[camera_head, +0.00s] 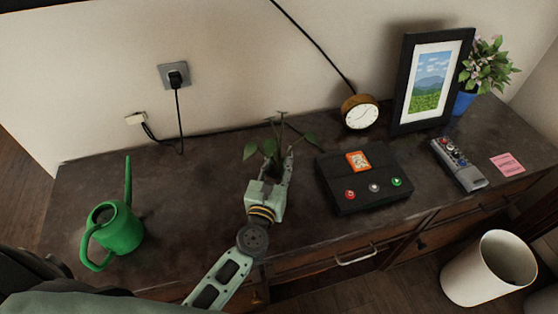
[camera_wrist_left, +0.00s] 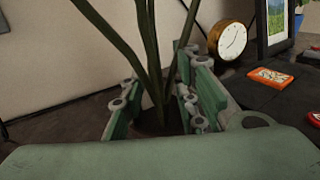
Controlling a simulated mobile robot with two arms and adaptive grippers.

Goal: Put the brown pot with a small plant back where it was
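The small plant (camera_head: 278,143) has thin stems and a few green leaves and shows at my left gripper (camera_head: 277,168) in the head view. Its brown pot (camera_wrist_left: 156,125) is mostly hidden between the fingers. In the left wrist view the stems (camera_wrist_left: 150,55) rise between the two fingers of my left gripper (camera_wrist_left: 162,108). The fingers flank the pot, but I cannot tell whether they press on it or whether the pot rests on the dark cabinet top (camera_head: 190,200). My right gripper is not in view.
A black box with coloured buttons (camera_head: 365,178) lies right of my left gripper. Behind it stand a round clock (camera_head: 359,112) and a picture frame (camera_head: 404,85). A green watering can (camera_head: 117,230) stands at the left. The cabinet top between can and gripper is clear.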

